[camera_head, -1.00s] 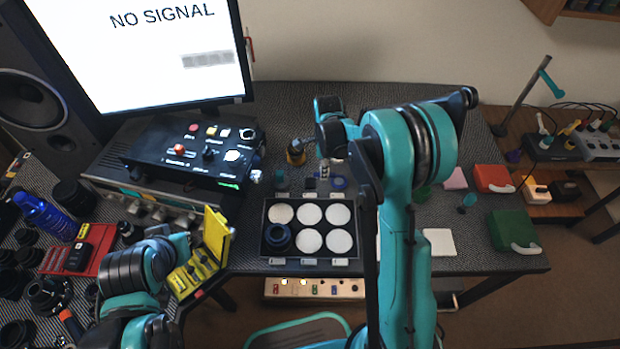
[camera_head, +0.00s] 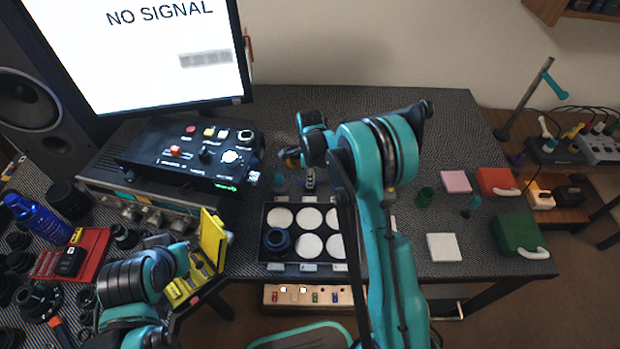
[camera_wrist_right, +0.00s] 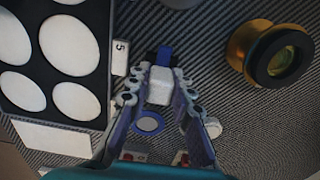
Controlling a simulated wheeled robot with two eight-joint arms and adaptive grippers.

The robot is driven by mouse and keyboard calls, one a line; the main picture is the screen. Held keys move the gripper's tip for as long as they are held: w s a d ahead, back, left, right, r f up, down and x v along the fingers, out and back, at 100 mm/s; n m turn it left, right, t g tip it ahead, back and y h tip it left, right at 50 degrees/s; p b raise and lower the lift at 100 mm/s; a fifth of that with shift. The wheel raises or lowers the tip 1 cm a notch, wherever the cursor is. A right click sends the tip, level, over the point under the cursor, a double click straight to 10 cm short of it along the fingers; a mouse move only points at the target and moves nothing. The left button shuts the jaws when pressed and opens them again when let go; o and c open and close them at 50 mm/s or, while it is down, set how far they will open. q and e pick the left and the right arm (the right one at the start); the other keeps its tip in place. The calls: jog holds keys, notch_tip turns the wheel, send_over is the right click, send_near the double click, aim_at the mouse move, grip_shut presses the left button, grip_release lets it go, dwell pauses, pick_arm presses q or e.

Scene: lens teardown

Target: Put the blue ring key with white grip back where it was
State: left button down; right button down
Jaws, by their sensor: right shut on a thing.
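My right gripper (camera_wrist_right: 155,100) is shut on the white grip (camera_wrist_right: 160,88) of the blue ring key in the right wrist view. A blue part (camera_wrist_right: 163,56) shows just beyond the white grip. A flat blue ring (camera_wrist_right: 150,123) shows between the fingers, nearer the palm; I cannot tell whether it belongs to the key or lies on the mat. In the head view my right gripper (camera_head: 309,180) is at the back edge of the black tray (camera_head: 263,247), small and partly hidden. My left gripper is by the open yellow case (camera_head: 213,240); its fingers are unclear.
The tray has round white pads and holds a dark blue lens part (camera_head: 277,241). A brass and black lens part (camera_wrist_right: 272,55) stands near my right gripper. A green box (camera_head: 517,234), red box (camera_head: 496,181) and white pad (camera_head: 444,247) lie to the right.

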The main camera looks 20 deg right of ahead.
jog(key=shift+f+b, duration=0.45)
jog(key=shift+f, duration=0.15)
jog(key=c, duration=1.3)
grip_release()
jog(key=shift+c, duration=0.2)
jog(key=shift+r, duration=0.1)
